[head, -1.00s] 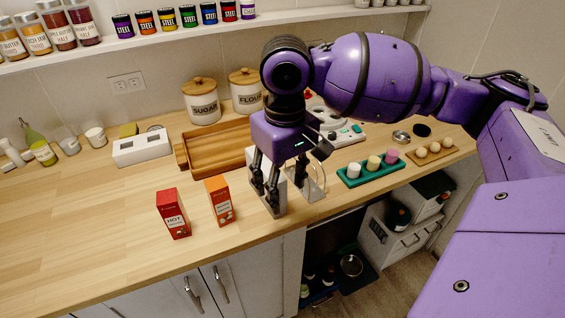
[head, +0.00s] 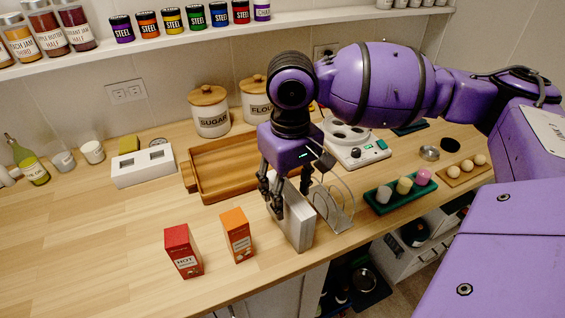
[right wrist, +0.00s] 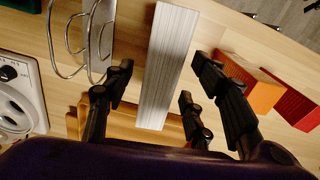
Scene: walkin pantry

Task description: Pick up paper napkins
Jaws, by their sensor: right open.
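The paper napkins appear to be the upright pale grey-white ribbed block (head: 298,222) on the counter, left of a wire holder (head: 337,212). In the right wrist view the block (right wrist: 168,65) lies between my open right fingers, with a gap on each side. My right gripper (head: 287,192) points down at the block's upper back part in the head view and hides some of it. The right wrist view shows the gripper's fingers (right wrist: 165,95) spread and holding nothing. My left gripper is not in view.
A red box (head: 183,252) and an orange box (head: 238,236) stand left of the block. A wooden tray (head: 195,185) lies behind. The wire holder is close on the right, with a green tray (head: 384,206) beyond. The left counter is mostly clear.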

